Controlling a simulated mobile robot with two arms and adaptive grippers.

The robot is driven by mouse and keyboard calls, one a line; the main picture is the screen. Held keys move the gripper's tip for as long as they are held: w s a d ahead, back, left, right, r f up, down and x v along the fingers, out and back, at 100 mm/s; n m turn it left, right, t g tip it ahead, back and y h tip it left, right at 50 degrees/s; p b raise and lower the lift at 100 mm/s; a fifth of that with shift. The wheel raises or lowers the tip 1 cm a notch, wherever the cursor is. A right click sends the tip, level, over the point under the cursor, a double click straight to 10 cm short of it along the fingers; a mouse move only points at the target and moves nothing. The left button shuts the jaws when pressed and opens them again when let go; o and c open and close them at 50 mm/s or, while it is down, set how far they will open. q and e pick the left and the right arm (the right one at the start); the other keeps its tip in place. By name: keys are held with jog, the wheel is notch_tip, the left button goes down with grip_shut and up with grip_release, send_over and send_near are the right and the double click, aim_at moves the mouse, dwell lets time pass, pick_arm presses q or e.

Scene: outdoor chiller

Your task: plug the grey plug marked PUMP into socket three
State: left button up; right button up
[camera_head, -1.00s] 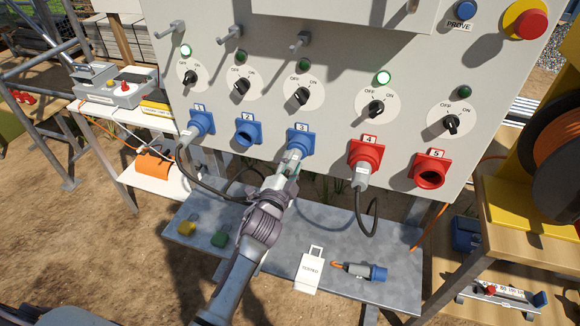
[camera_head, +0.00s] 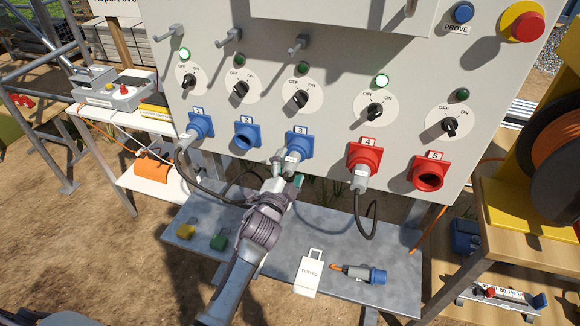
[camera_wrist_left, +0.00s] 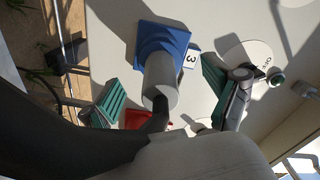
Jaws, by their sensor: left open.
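A grey plug (camera_head: 291,167) sits in the blue socket three (camera_head: 301,144) on the grey panel. In the left wrist view its grey body (camera_wrist_left: 160,82) meets the blue housing of socket three (camera_wrist_left: 163,42), and a dark cable leaves its back end. No PUMP marking can be read. My left gripper (camera_head: 288,174) is just below and behind the plug. Its green-padded fingers (camera_wrist_left: 165,98) stand open on either side of the plug's back end, apart from it. The switch above socket three (camera_head: 301,98) has an unlit lamp. My right gripper is out of view.
Grey plugs also sit in blue socket one (camera_head: 200,125) and red socket four (camera_head: 365,155). Blue socket two (camera_head: 246,135) and red socket five (camera_head: 430,173) are empty. The metal shelf (camera_head: 330,245) below holds two padlocks, a white tag (camera_head: 310,272) and a blue-ended plug (camera_head: 360,272).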

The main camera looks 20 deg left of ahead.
pick_arm(q)
jog(key=s+p, duration=0.2)
jog(key=s, duration=0.4)
jog(key=shift+s+a, duration=0.1)
jog(key=shift+s, duration=0.4)
jog(key=s, duration=1.2)
jog(key=shift+a, duration=0.2)
jog(key=s+d+f+n+g, duration=0.1)
jog(key=s+f+n+g, duration=0.35)
jog(key=f, duration=1.25)
jog(key=s+d+f+n+g, duration=0.1)
jog(key=s+f+g, duration=0.5)
jog(key=f, duration=1.1)
jog(key=s+a+f+n+g, duration=0.2)
jog(key=s+f, duration=0.6)
jog(key=s, duration=0.5)
jog(key=s+a+f+n+g, duration=0.2)
jog(key=s+a+f+g, duration=0.2)
jog(key=s, duration=0.9)
notch_tip(320, 180, down, 4)
jog(key=shift+a+r+y, duration=0.1)
jog(key=shift+a+y, duration=0.2)
jog(key=shift+a, duration=0.7)
